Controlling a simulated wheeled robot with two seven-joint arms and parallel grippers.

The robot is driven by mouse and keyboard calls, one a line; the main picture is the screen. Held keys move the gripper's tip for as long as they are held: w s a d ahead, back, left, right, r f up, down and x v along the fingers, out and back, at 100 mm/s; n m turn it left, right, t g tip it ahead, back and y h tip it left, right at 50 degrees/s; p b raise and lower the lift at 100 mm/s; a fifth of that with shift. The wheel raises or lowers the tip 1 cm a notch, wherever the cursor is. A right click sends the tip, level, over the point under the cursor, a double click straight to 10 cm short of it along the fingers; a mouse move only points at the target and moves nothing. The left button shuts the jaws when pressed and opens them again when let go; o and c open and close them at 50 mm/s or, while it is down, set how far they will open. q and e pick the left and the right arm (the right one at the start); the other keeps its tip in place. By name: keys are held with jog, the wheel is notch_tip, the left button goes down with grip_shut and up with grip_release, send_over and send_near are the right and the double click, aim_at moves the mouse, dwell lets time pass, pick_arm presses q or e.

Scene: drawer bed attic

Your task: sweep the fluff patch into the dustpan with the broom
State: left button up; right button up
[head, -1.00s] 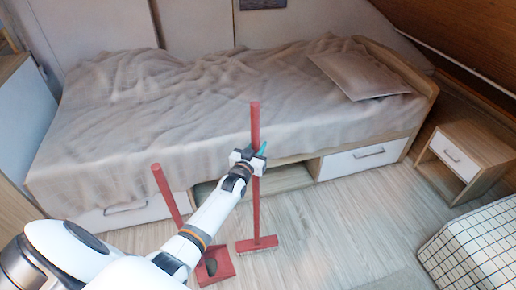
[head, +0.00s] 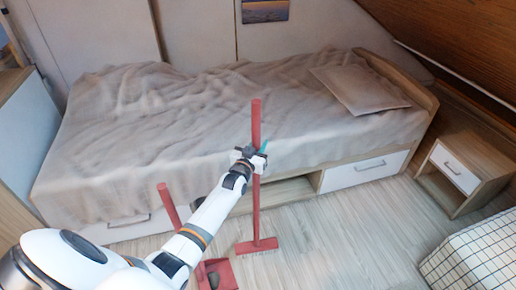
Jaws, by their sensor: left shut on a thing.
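The red broom (head: 256,205) stands upright in front of the bed, its wide head low at the floor. My left gripper (head: 257,160) is shut on the broom's handle, around its middle. The red dustpan (head: 226,272) is on the floor left of the broom head, partly hidden by my left arm. Its upright red handle (head: 168,204) rises left of my arm. A dark grey patch, likely the fluff patch (head: 213,280), shows at the dustpan, partly cut off by my arm; I cannot tell if it lies inside. My right gripper is not in view.
The bed (head: 200,110) with a grey cover and pillow (head: 358,88) fills the back, with drawers (head: 366,170) below. A nightstand (head: 462,165) stands at right. A checkered seat (head: 480,258) is at lower right. The floor (head: 345,235) right of the broom is clear.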

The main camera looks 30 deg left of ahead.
pick_arm(q)
notch_tip(320, 180, up, 2)
jog(key=shift+r+p, duration=0.2)
jog(key=shift+p, duration=0.25)
jog(key=shift+f, duration=0.1)
jog(key=shift+d, duration=0.1)
dwell(0.7)
